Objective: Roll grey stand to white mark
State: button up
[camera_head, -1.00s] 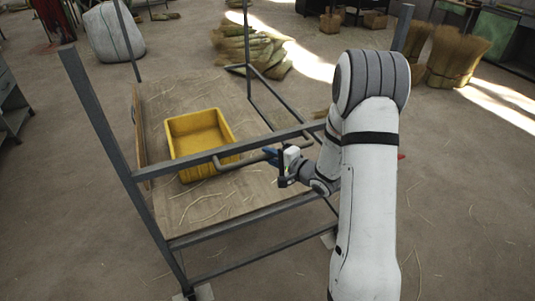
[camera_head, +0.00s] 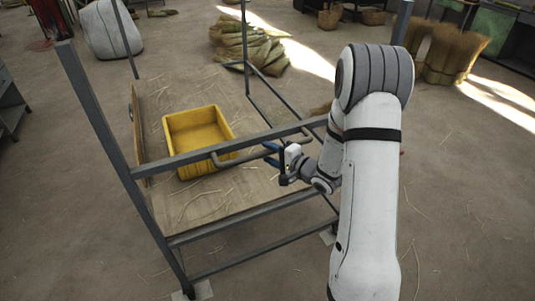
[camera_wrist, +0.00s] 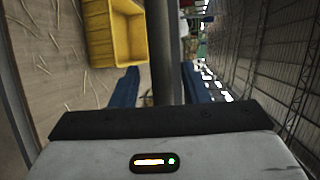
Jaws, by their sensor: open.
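The grey stand (camera_head: 104,125) is an upright metal frame with a wooden deck (camera_head: 235,198), in the left half of the head view. A grey handle bar (camera_head: 232,160) juts from its near rail. My gripper (camera_head: 272,154) is at the right end of this handle. In the wrist view its blue fingers (camera_wrist: 160,82) are apart, with the grey handle (camera_wrist: 165,45) running between them. I cannot tell whether either finger touches it. My arm hides the stand's right side.
A yellow bin (camera_head: 198,142) sits on the stand's deck among loose straws. A white sack (camera_head: 112,30) and straw bundles (camera_head: 250,45) stand behind, and more bundles (camera_head: 452,52) at the back right. Sunlit patches cross the floor. The floor at the right is mostly clear.

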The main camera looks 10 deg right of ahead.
jog(key=v, duration=0.7)
jog(key=shift+b, duration=0.4)
jog(key=shift+a+f, duration=0.1)
jog(key=s+d+r+n+g+h, duration=0.25)
jog(key=d+r+n+h, duration=0.3)
jog(key=r+h, duration=0.35)
jog(key=s+a+r+n+g, duration=0.1)
jog(key=s+a+n+g, duration=0.1)
jog(key=s, duration=0.9)
jog(key=s+a+r+n+g+h, duration=0.1)
jog(key=s+a+r+n+g, duration=0.1)
jog(key=s, duration=1)
jog(key=a+n+g, duration=0.1)
jog(key=g, duration=0.1)
jog(key=shift+a+g, duration=0.3)
jog(key=shift+g, duration=0.05)
jog(key=shift+w+n, duration=0.1)
jog(key=shift+n, duration=0.15)
